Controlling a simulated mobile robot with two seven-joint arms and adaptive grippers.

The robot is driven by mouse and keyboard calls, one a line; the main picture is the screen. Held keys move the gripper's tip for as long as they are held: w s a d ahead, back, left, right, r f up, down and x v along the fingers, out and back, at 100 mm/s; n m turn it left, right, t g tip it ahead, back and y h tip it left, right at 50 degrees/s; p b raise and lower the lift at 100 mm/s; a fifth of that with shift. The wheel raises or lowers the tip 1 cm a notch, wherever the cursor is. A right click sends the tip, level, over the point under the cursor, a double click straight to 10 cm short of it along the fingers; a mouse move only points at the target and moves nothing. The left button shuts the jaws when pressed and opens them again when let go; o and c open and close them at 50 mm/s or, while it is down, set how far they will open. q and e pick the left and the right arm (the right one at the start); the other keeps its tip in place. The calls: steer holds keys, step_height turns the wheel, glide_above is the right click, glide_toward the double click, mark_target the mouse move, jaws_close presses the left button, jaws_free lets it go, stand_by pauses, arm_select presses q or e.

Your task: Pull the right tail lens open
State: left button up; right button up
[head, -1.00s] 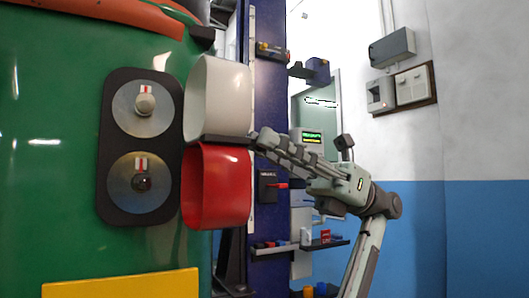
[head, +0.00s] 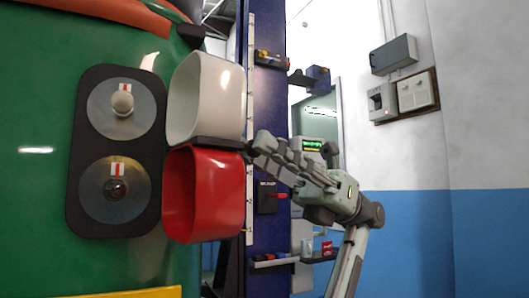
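The tail lens, a white upper cup (head: 208,98) and a red lower cup (head: 205,190) joined by a dark strip, stands swung out at the right edge of the lamp's dark backing plate (head: 115,222). Its hollow side faces left. Two bare bulbs on round metal reflectors show on the plate, one pale (head: 122,103) and one dark (head: 115,188).
The green rickshaw body (head: 30,120) fills the left side. A dark blue post (head: 270,110) with small shelves stands behind my gripper. Grey wall boxes (head: 393,54) hang at upper right. Open space lies right of my arm.

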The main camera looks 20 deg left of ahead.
arm_select(q)
steer(key=shift+o, duration=0.6)
step_height(320, 180, up, 10)
steer(key=shift+w, duration=0.1)
stand_by(0.5)
